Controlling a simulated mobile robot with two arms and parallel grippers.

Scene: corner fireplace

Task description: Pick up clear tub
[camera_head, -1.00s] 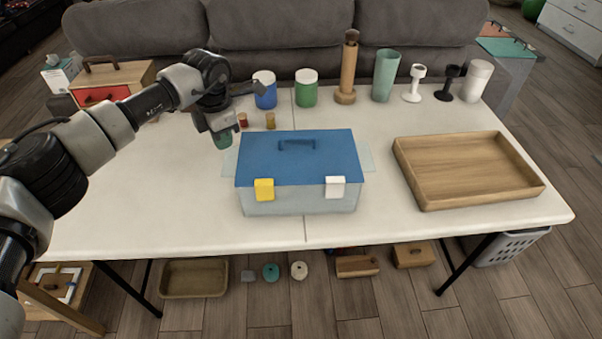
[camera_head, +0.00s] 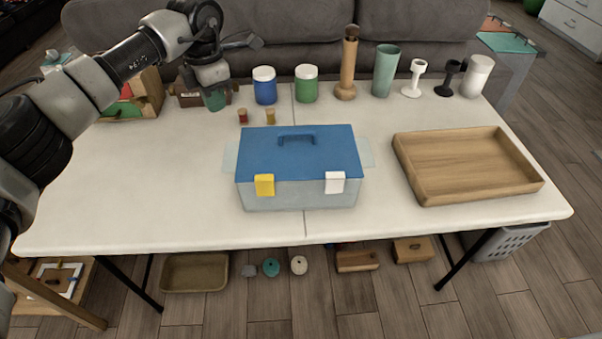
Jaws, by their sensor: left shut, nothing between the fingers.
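The clear tub (camera_head: 300,194) stands upright near the middle of the white table. It has translucent walls, a blue lid (camera_head: 298,155) with a dark blue handle, and a yellow latch (camera_head: 264,185) and a white latch (camera_head: 335,183) on the front. The lid lies on top, so the inside is hidden. My left gripper (camera_head: 215,101) is shut and empty, with greenish tips pointing down. It is over the back left of the table, behind and left of the tub, apart from it. My right gripper is not in view.
Two small jars (camera_head: 270,117) stand just behind the tub. A blue jar (camera_head: 265,86), a green jar (camera_head: 306,84) and several tall items line the back edge. A wooden tray (camera_head: 470,194) lies at right. The table's left front is clear.

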